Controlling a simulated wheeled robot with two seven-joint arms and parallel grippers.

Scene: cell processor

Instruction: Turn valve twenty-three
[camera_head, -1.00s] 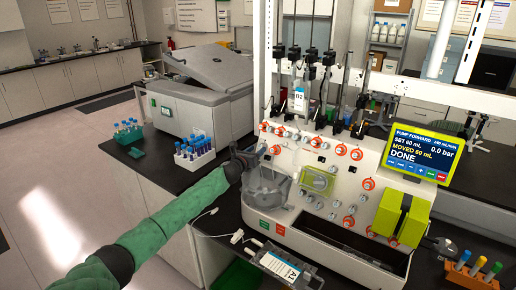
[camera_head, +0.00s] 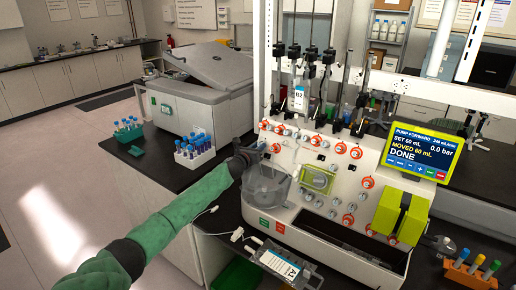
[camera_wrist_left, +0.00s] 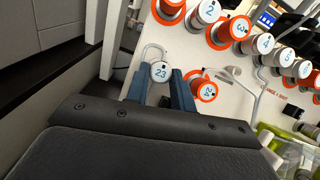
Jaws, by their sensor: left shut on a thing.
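Valve twenty-three (camera_wrist_left: 161,72) is a round grey-white knob marked 23, in the left wrist view between the fingers of my left gripper (camera_wrist_left: 160,92). The two dark blue fingers stand on either side of it and are shut on it. In the head view my left gripper (camera_head: 250,152) is at the left edge of the white cell processor (camera_head: 292,165), above its clear round chamber (camera_head: 266,186), and hides the valve. My right gripper is not in view.
Valve 24 (camera_wrist_left: 207,91), with an orange ring, is close to the right finger. More numbered valves, such as valve 3 (camera_wrist_left: 240,28), run along the panel. A tube rack (camera_head: 194,153) and a centrifuge (camera_head: 190,105) stand to the left. The processor's screen (camera_head: 422,150) reads DONE.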

